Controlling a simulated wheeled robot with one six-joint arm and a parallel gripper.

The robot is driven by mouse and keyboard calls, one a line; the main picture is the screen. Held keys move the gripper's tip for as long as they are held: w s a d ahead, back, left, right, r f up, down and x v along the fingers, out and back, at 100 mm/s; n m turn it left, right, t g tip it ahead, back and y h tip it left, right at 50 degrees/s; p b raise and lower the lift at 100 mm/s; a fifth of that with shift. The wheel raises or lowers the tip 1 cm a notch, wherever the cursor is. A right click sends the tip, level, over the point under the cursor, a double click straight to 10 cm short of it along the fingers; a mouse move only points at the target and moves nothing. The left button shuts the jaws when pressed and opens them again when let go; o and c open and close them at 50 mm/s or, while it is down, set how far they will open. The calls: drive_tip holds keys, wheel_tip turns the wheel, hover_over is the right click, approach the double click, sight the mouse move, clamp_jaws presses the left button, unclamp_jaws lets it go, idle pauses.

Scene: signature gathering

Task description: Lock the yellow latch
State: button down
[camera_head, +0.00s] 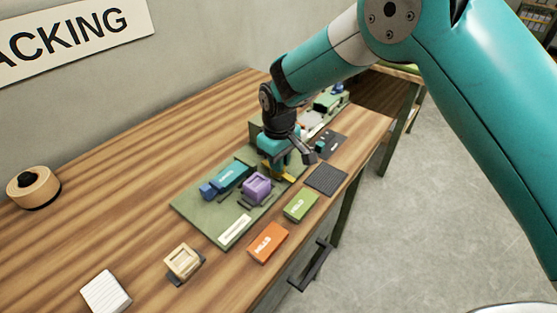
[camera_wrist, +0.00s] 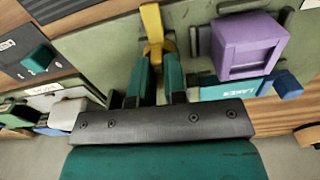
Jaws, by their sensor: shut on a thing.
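The yellow latch (camera_head: 284,177) is on the green board (camera_head: 190,208), partly hidden under my gripper (camera_head: 277,166) in the head view. In the wrist view the yellow latch (camera_wrist: 152,23) is a narrow bar with a wider end at my fingertips. My gripper (camera_wrist: 161,60) is shut on that end with its two teal fingers. Whether the latch sits in a locked position cannot be told.
A purple block (camera_head: 256,187) and a teal block with a blue end (camera_head: 230,176) sit on the board close to my gripper. Green (camera_head: 300,205) and orange (camera_head: 268,243) boxes lie along the front edge.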

drive_tip(key=m, duration=0.4)
drive_tip(key=shift+b, duration=0.3)
drive_tip(key=m, duration=0.4)
drive_tip(key=shift+a+m, duration=0.1)
drive_tip(key=shift+m, duration=0.2)
drive_tip(key=m, duration=0.4)
drive_tip(key=shift+w+a+r+m+b, duration=0.1)
drive_tip(key=shift+m+b, duration=0.2)
drive_tip(key=shift+b, duration=0.05)
drive_tip(key=shift+m, duration=2)
drive_tip(key=shift+a, duration=0.1)
drive_tip(key=c, duration=1.2)
unclamp_jaws()
drive_tip(key=shift+o, duration=0.2)
wheel_tip(320, 180, up, 17)
drive_tip(key=b, duration=0.2)
drive_tip(key=shift+r, duration=0.2)
